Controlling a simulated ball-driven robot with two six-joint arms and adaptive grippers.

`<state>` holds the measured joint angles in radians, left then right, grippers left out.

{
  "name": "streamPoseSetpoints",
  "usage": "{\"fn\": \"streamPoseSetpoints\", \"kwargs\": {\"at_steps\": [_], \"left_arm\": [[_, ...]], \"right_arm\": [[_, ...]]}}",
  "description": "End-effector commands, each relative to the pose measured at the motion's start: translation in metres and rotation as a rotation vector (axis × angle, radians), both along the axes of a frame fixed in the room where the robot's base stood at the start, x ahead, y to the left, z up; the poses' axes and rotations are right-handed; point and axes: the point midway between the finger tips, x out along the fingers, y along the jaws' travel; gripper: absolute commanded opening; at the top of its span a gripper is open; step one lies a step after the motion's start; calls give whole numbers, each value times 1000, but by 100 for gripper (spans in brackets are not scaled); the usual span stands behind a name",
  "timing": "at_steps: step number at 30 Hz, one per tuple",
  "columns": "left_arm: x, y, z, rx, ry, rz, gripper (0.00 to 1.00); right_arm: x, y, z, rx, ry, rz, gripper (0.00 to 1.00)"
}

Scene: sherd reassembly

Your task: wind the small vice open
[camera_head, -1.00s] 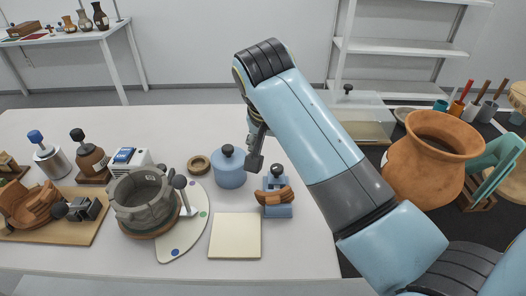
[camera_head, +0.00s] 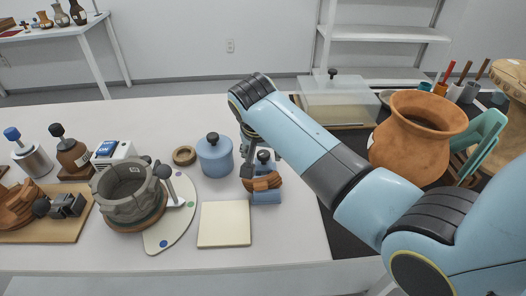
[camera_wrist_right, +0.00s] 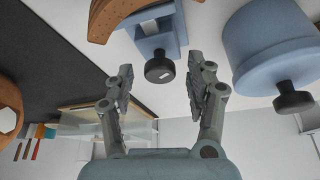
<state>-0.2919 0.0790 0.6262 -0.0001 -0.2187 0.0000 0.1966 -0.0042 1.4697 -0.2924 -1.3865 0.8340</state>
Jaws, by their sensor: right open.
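My right gripper (camera_head: 254,158) is over the vice, partly hidden by my forearm. In the right wrist view, my right gripper (camera_wrist_right: 160,70) is open and empty. The vice's black knob (camera_wrist_right: 160,68) shows between its spread fingers, and the blue vice body (camera_wrist_right: 158,30) and brown sherd (camera_wrist_right: 108,15) are beyond. My left gripper is not in view.
A blue lidded jar (camera_head: 214,157) stands just left of the vice. A cream square pad (camera_head: 224,224) lies in front. A grey sherd pot (camera_head: 130,192) stands further left. A large clay pot (camera_head: 415,135) and a clear box (camera_head: 336,100) are beyond the table's right edge.

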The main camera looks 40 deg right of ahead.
Motion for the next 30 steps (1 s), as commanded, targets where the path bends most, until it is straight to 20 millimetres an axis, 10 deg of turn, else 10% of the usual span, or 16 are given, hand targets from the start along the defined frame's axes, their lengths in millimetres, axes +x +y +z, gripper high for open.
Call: {"fn": "streamPoseSetpoints", "kwargs": {"at_steps": [14,30], "left_arm": [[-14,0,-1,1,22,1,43],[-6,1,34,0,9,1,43]], "right_arm": [[0,0,0,1,1,0,0],[-2,-1,5,0,3,184,0]]}}
